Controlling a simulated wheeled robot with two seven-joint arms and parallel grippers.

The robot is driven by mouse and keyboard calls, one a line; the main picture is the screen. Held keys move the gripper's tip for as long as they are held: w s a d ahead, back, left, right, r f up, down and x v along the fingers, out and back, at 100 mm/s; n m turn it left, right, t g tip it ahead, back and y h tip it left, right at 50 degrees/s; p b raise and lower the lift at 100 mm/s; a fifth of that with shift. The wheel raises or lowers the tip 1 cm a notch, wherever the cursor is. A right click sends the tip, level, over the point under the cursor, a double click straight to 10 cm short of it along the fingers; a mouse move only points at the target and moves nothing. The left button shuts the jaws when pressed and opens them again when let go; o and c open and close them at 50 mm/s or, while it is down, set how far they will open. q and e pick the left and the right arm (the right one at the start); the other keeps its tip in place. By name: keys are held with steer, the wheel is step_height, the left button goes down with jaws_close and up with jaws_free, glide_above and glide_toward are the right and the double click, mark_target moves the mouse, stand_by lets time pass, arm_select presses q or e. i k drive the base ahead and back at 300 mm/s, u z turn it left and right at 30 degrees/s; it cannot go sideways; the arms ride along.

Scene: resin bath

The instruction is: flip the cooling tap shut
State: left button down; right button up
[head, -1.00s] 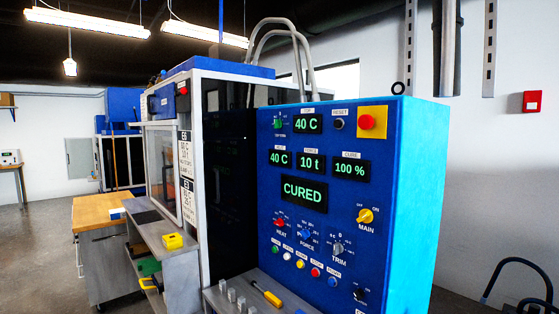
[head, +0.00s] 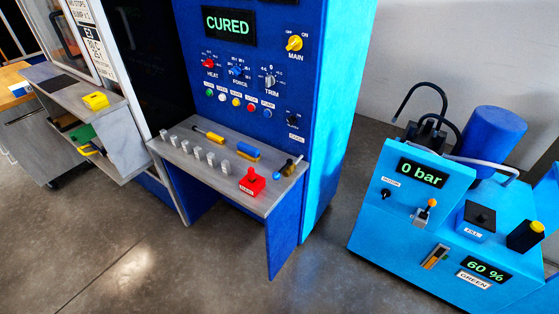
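On the right end of the grey shelf (head: 215,180) below the blue control panel (head: 275,55) is a small tap-like fitting (head: 289,168). It has a dark and brass-coloured body and a blue end. It looks like the cooling tap, but it is too small to tell how its lever is set. Above it on the panel is a small black knob (head: 292,120) with a white label below it that I cannot read for certain. Neither of my grippers is in view.
A red block with a red knob (head: 251,182), a blue-and-yellow brush-like item (head: 248,152), a yellow-handled tool (head: 208,134) and several grey blocks (head: 199,153) occupy the shelf. A light-blue pump unit (head: 405,225) reading 0 bar stands right. Floor between is clear.

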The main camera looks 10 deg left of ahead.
mark_target(276, 176)
steer(key=u, duration=0.55)
steer(key=k, duration=1.35)
steer(key=u, duration=0.15)
steer(key=i, duration=0.55)
steer(key=z, duration=1.05)
steer(key=i, duration=0.5)
steer(key=z, duration=0.5)
